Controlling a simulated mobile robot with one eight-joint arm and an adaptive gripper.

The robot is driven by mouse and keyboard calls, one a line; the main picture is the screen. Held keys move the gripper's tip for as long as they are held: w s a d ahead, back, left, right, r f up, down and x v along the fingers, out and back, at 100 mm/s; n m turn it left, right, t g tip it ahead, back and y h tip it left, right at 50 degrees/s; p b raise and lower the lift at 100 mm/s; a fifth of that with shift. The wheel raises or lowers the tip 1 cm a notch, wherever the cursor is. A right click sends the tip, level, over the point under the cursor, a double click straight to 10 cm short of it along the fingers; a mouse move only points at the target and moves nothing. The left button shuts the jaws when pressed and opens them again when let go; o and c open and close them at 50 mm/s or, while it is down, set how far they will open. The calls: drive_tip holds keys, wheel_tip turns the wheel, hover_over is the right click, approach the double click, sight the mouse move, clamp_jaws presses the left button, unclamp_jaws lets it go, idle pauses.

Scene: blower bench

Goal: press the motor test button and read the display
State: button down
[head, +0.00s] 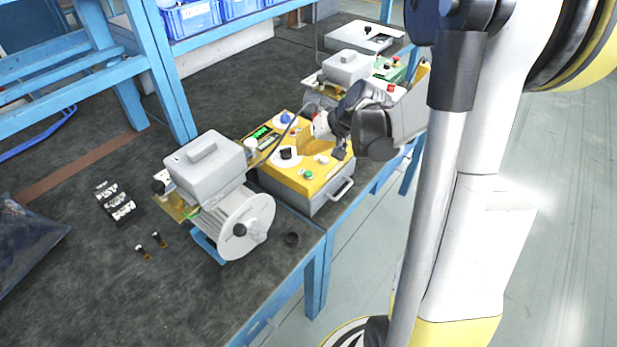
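A yellow-topped test box (285,178) stands on the dark bench near its right edge. Its top carries a small lit green display (262,132) at the back left; I cannot read it at this size. A green button (308,174) and a pale button (322,159) sit towards the front right of the top, and a black knob (286,153) is left of them. No label tells me which is the motor test button. My gripper (333,142) is over the right back part of the box, close to the panel. Its fingers are small and partly hidden, so their opening and any contact are unclear.
A grey blower motor (235,215) stands directly left of the box. A second blower (346,68) and a green box (388,70) stand behind. Blue shelf posts (165,75) rise at the left. Small parts (120,203) lie on the bench, whose front left is mostly clear.

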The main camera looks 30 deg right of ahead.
sight(305, 172)
drive_tip(key=shift+f+b, duration=1.7)
drive_tip(key=shift+f, duration=0.85)
drive_tip(key=shift+f+b, duration=0.4)
drive_tip(key=shift+f, duration=0.05)
drive_tip(key=shift+f+b, duration=0.35)
drive_tip(key=shift+r+p, duration=0.6)
drive_tip(key=shift+r, duration=0.2)
drive_tip(key=shift+r, duration=0.15)
wheel_tip(305, 172, up, 5)
drive_tip(key=p, duration=0.4)
